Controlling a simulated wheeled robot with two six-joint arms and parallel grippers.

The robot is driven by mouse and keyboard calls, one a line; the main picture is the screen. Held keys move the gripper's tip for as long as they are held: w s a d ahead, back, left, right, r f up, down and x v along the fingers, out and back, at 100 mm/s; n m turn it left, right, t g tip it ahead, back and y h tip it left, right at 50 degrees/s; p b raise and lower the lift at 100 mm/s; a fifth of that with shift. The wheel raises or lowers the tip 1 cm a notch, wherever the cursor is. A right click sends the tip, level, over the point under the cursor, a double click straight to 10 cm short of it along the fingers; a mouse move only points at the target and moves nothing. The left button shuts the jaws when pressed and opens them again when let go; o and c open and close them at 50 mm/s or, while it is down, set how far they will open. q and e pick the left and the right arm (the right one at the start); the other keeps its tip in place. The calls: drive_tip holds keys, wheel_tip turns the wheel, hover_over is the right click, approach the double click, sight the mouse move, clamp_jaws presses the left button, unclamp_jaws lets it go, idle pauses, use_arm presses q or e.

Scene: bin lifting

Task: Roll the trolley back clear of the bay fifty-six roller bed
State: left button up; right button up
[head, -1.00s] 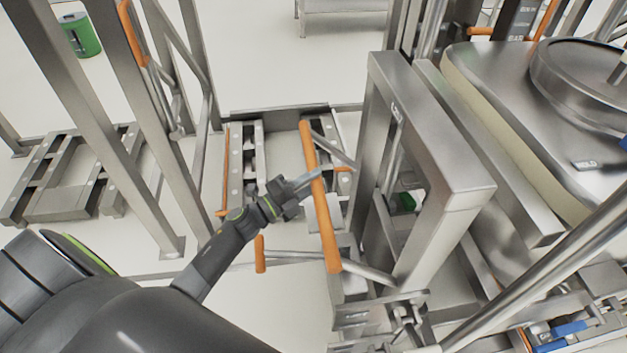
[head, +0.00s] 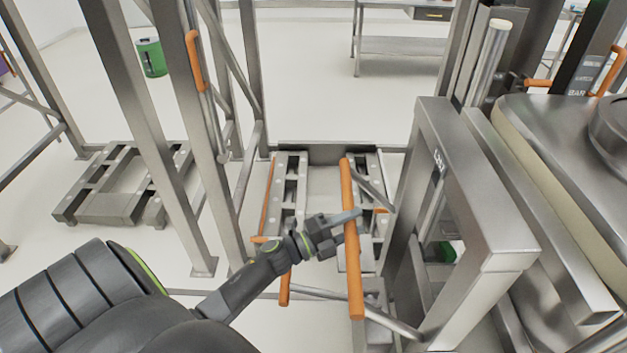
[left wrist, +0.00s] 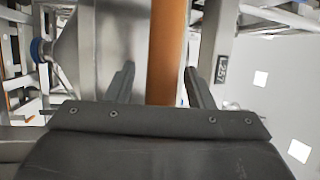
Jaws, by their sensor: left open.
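The trolley (head: 486,195) is a steel frame at the right of the head view, with an upright orange handle bar (head: 350,245) on its near left side. In the left wrist view the orange bar (left wrist: 167,45) stands between the two open fingers (left wrist: 160,75), with a gap visible on both sides. A low slotted steel bed (head: 291,190) with orange edging lies on the floor behind the handle. I cannot tell its bay number. My right gripper is out of view.
A large steel vessel (head: 550,130) with a round lid stands at the far right. Steel posts (head: 150,130) rise left of my arm. Another low floor frame (head: 110,205) lies farther left. A green drum (head: 151,58) and a steel table (head: 400,48) stand behind, with open floor between.

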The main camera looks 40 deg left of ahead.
use_arm(q)
drive_tip(key=b+v, duration=0.4)
drive_tip(key=v, duration=1.1)
drive_tip(key=shift+s+a+b, duration=0.15)
drive_tip(key=shift+b, duration=0.25)
drive_tip(key=shift+a, duration=0.1)
drive_tip(key=p+x, duration=0.6)
drive_tip(key=x, duration=0.9)
drive_tip(key=shift+a+p, duration=0.1)
drive_tip(key=shift+p, duration=0.25)
drive_tip(key=shift+c, duration=0.3)
clamp_jaws()
